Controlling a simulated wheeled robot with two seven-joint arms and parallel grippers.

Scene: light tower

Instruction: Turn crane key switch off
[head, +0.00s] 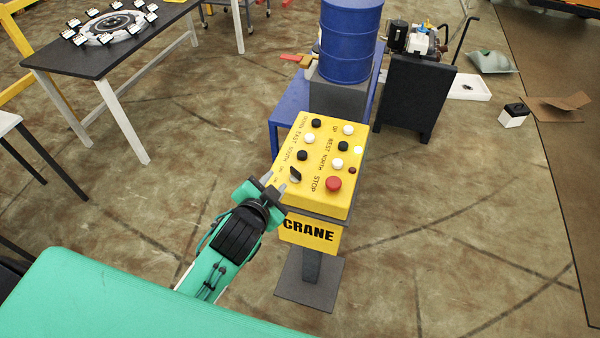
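The yellow crane control box (345,190) stands on a grey post, with "CRANE" on its front. Its sloped top carries black and white buttons and a red stop button (333,183). The dark key switch (295,174) sits at the top's near left corner, beside small lettering. Its exact turn position is too small to tell. My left gripper (274,183) is at the box's near left edge, just left of the key switch. Its two grey fingertips are apart with nothing seen between them, and they look clear of the switch. My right gripper is out of view.
A black table (105,45) is at the back left. The floor right of the box is open.

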